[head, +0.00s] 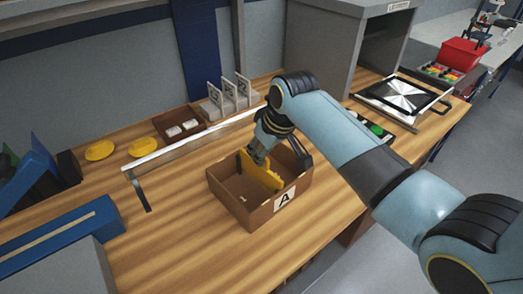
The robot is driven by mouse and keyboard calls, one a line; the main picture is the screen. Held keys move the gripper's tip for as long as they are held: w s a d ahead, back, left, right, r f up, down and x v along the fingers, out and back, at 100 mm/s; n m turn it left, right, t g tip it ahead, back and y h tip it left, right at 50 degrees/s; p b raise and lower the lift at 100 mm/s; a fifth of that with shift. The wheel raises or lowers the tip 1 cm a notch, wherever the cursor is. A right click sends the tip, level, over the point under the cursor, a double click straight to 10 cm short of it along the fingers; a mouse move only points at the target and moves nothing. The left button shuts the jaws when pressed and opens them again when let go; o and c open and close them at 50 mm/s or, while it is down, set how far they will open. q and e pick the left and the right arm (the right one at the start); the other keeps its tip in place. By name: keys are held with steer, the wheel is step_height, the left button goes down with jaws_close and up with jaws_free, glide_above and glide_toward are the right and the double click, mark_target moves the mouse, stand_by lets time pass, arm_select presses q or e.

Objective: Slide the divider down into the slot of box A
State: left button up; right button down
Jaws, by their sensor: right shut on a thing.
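Box A (284,202) is an open brown box with a white label "A" on its front right wall, standing on the wooden table. The yellow divider (262,173) is upright inside the outline of the box, running across it. My right gripper (260,158) comes in from above and behind and is shut on the divider's top edge. The divider's lower edge and the slot are hidden, so I cannot tell how deep it sits. My left gripper is not in view.
A metal rail (190,146) stands behind the box. Two yellow discs (100,150), a brown tray (180,127) with white pieces and upright white cards (229,94) are along the back. A blue fixture (62,240) is at left.

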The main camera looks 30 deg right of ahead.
steer(key=shift+f+b, duration=0.5)
steer(key=shift+f, duration=0.45)
steer(key=c, duration=1.3)
jaws_free()
steer(key=v, duration=1.2)
